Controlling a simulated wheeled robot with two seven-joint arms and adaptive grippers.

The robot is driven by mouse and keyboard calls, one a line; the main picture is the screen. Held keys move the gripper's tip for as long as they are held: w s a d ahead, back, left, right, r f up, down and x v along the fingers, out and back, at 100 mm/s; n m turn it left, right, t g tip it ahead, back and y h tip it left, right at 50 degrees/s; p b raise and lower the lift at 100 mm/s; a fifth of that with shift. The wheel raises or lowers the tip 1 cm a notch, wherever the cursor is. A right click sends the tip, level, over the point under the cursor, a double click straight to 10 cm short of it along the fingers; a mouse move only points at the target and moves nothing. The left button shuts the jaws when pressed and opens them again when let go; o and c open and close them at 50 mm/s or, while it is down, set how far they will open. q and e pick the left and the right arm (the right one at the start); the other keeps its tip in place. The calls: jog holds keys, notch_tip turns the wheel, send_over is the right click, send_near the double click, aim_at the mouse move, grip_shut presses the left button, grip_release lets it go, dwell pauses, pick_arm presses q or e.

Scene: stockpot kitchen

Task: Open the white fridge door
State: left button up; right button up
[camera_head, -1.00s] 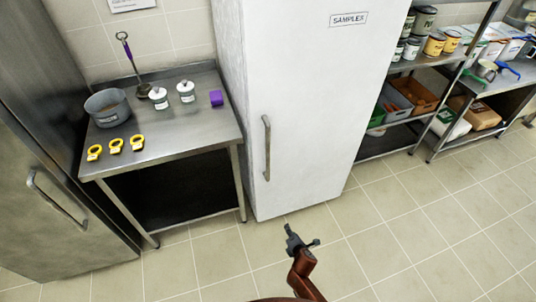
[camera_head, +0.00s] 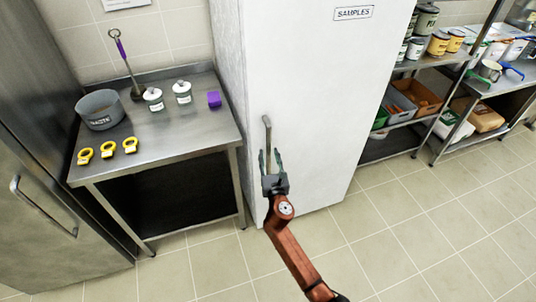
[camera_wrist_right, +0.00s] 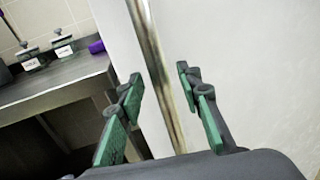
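The white fridge door (camera_head: 310,75) fills the middle of the head view, labelled "SAMPLES", and looks shut. Its vertical metal handle (camera_head: 267,132) is near the door's left edge; the lower part is hidden behind my gripper. My right gripper (camera_head: 271,160) is open, with its fingers pointing up on either side of the handle in the head view. In the right wrist view the handle (camera_wrist_right: 158,70) runs between the two green-padded fingers (camera_wrist_right: 158,95), with gaps on both sides. I cannot tell how deep it lies between them. My left gripper is not in view.
A steel table (camera_head: 180,135) left of the fridge holds a grey pot (camera_head: 100,112), two lidded jars, a purple block (camera_head: 214,99) and yellow rings. A grey steel cabinet (camera_head: 50,200) stands far left. Shelves (camera_head: 400,145) stand right. The tiled floor (camera_head: 410,235) in front is clear.

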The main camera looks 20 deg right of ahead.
jog(key=shift+w+d, duration=0.1)
jog(key=shift+w, duration=0.65)
jog(key=shift+c, duration=0.7)
grip_shut()
